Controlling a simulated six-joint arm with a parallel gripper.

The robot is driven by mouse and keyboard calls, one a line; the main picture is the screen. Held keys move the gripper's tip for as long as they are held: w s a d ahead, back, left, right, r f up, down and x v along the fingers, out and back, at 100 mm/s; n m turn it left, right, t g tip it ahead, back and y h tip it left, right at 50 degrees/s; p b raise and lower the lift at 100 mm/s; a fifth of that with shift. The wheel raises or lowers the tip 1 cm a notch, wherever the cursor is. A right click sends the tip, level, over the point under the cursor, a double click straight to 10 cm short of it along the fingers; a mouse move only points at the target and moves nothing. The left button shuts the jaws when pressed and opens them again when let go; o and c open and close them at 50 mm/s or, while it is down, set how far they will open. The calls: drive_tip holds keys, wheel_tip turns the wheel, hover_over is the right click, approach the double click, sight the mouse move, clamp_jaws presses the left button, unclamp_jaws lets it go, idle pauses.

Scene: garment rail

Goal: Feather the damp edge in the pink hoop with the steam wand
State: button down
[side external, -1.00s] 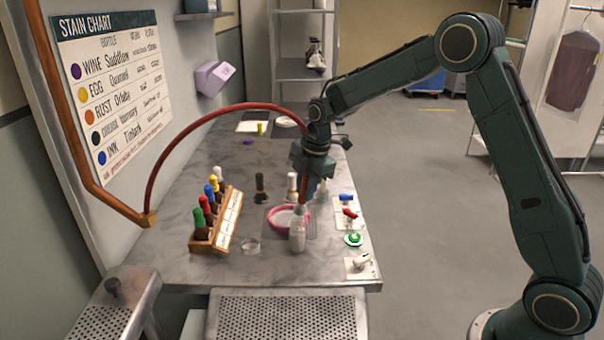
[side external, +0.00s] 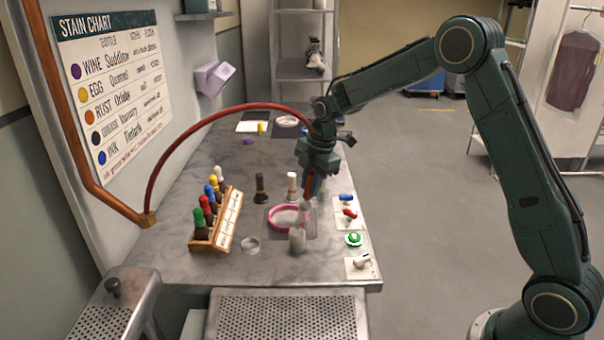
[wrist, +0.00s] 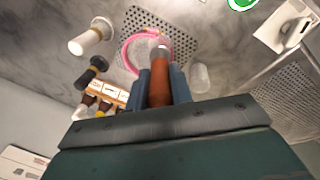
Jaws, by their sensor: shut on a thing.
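My gripper (side external: 311,184) is shut on the steam wand (side external: 309,188), which has a rust-brown handle and a pale metal tip. In the wrist view the wand (wrist: 160,88) sits between two blue-grey fingers. The pink hoop (side external: 270,218) lies on a grey perforated plate in the worktop. In the wrist view the wand's tip overlaps the right side of the hoop (wrist: 127,50); I cannot tell its height above it. The wand hides part of the hoop. The damp edge cannot be made out.
A translucent cup (side external: 297,241) stands just in front of the hoop. A white-capped bottle (side external: 292,186) and a dark bottle (side external: 260,188) stand behind. A wooden rack (side external: 229,220) of bottles is left. Valves, one red (side external: 350,214), line the right edge. A red hose (side external: 190,133) arches overhead.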

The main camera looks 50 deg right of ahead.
drive_tip(key=shift+w+d, duration=0.15)
drive_tip(key=shift+w, duration=0.05)
drive_tip(key=shift+w+d, duration=0.7)
drive_tip(key=shift+d, duration=0.05)
drive_tip(key=shift+w, duration=0.1)
drive_tip(key=shift+w+d, duration=0.2)
drive_tip(key=shift+w, duration=0.85)
drive_tip(key=shift+w+a, duration=0.15)
drive_tip(key=shift+w, duration=0.15)
drive_tip(key=shift+w+a, duration=0.45)
drive_tip(key=shift+w, duration=0.35)
